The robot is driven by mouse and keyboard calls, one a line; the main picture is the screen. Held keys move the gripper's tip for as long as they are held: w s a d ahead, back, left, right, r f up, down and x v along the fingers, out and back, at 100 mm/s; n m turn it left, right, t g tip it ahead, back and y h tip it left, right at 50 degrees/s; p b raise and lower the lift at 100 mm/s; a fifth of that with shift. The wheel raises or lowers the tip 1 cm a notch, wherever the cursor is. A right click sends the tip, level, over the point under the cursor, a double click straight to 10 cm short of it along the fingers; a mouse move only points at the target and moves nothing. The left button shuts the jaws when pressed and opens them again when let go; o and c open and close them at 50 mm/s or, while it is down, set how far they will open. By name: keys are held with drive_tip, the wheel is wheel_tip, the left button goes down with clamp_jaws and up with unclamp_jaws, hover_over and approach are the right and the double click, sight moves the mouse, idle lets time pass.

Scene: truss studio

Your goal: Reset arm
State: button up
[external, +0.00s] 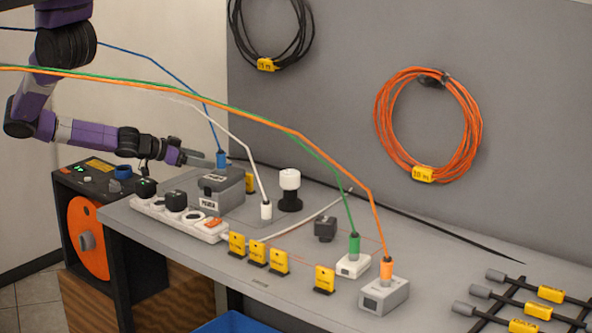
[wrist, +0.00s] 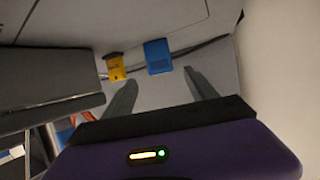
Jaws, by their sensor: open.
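My purple and black arm reaches in from the upper left in the external view. My gripper (external: 201,161) is level beside the blue plug (external: 221,159) that stands on the grey power box (external: 222,189). In the wrist view my gripper (wrist: 162,92) has its two dark fingers spread apart with nothing between them. The blue plug (wrist: 157,56) shows just beyond the fingertips, with a yellow tag (wrist: 116,67) to its left. Whether a finger touches the plug cannot be told.
A white power strip (external: 178,218) lies along the table's near edge, with several yellow tags (external: 258,252) beside it. A white plug (external: 266,210), a green plug (external: 354,243) and an orange plug (external: 386,268) stand to the right. Their cables arch across the space near my arm.

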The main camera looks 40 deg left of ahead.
drive_tip(key=shift+s, duration=0.1)
idle(0.5)
drive_tip(key=s, duration=0.3)
drive_tip(key=s+h, duration=0.1)
drive_tip(key=s, duration=0.3)
drive_tip(key=s+r+m+h, duration=0.1)
drive_tip(key=s, duration=0.2)
drive_tip(key=shift+s+a+r, duration=0.1)
drive_tip(key=shift+s+a, duration=0.05)
drive_tip(key=shift+s, duration=0.05)
drive_tip(key=s+d+r+n+y+b, duration=0.1)
drive_tip(key=s+d+r+y, duration=0.1)
drive_tip(key=s, duration=0.6)
drive_tip(key=s+d+r+n+t+y+b, duration=0.1)
drive_tip(key=s+d+r+n+y+b, duration=0.1)
drive_tip(key=s+d, duration=0.3)
drive_tip(key=s+d+r+n+t+y+b, duration=0.1)
drive_tip(key=s+d+r+n+y, duration=0.1)
drive_tip(key=s, duration=1)
drive_tip(key=shift+d+y, duration=0.5)
drive_tip(key=shift+d, duration=0.25)
